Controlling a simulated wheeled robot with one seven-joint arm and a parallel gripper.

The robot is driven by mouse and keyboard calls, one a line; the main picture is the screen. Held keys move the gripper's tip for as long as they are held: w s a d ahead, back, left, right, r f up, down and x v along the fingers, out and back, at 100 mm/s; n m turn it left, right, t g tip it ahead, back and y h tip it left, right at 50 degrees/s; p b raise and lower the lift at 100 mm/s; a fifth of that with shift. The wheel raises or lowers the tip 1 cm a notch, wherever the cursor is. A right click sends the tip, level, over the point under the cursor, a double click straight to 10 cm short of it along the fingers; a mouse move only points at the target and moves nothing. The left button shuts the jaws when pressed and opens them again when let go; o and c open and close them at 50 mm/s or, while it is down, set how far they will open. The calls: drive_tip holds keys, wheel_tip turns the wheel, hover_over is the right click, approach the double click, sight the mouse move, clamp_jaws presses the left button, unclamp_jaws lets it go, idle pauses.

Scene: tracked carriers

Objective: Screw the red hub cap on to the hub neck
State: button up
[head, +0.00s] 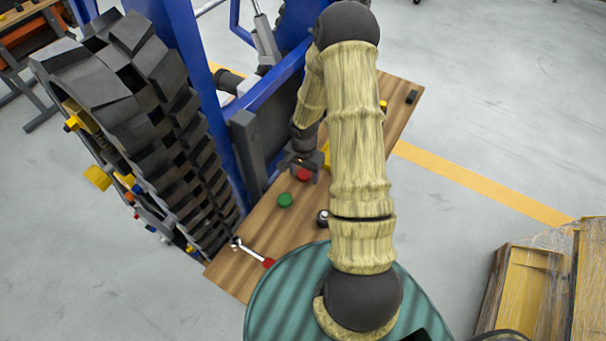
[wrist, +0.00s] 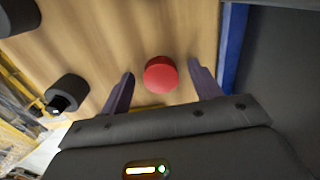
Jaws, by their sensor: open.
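The red hub cap (head: 303,175) is a small round disc on the wooden table. My gripper (head: 304,167) is open right over it in the head view. In the wrist view the red cap (wrist: 161,75) sits between the two spread fingers, with a gap on each side. The fingers do not visibly touch it. I cannot pick out the hub neck with certainty. A dark round part with a pale ring (head: 322,217) stands on the table beside my arm, partly hidden by it.
A green cap (head: 285,200) lies near the red one. A red-handled wrench (head: 252,252) lies at the near table end. The blue frame (head: 190,80) and tracked wheel stand left of the table. Two dark cylinders show in the wrist view, one at mid left (wrist: 67,93).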

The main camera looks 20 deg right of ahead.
sight(304, 174)
drive_tip(key=shift+c, duration=0.4)
drive_tip(key=c, duration=0.9)
drive_tip(key=shift+r, duration=0.1)
drive_tip(key=shift+c, duration=0.2)
wheel_tip(304, 174, up, 18)
idle(0.5)
